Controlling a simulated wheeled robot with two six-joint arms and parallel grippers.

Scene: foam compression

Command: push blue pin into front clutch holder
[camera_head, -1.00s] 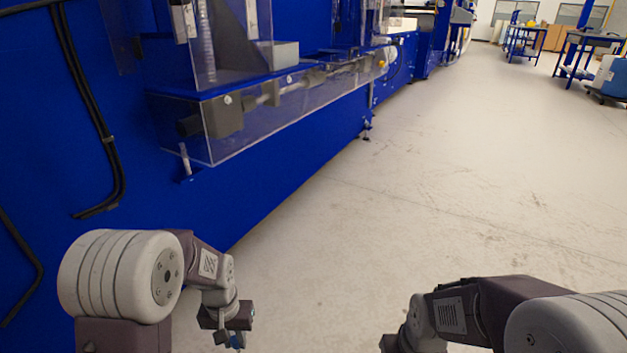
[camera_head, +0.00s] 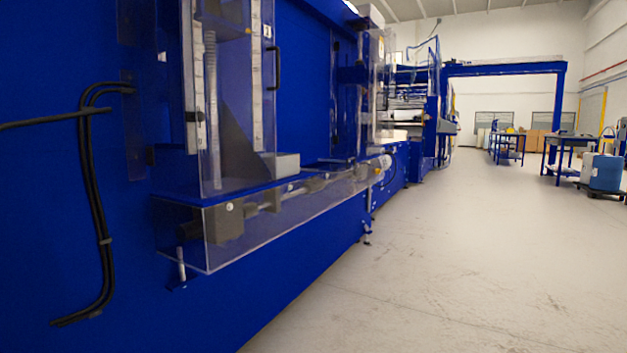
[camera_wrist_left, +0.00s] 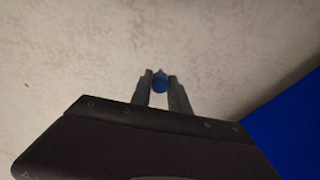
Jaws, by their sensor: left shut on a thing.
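The blue pin (camera_wrist_left: 160,82) shows in the left wrist view, end-on, between the two dark fingertips of my left gripper (camera_wrist_left: 161,84). The gripper is shut on it and holds it above the pale floor. In the head view neither gripper is in the frame. I cannot pick out the front clutch holder for certain. A clear guard (camera_head: 285,222) on the blue machine (camera_head: 300,90) covers a shaft with grey blocks (camera_head: 228,222) and a small yellow part (camera_head: 378,171).
The blue machine fills the left and runs back into the hall. Black cables (camera_head: 95,200) run down its side. The pale floor (camera_head: 440,270) at right is open. Work tables (camera_head: 508,145) and a blue drum (camera_head: 606,172) stand far back at right.

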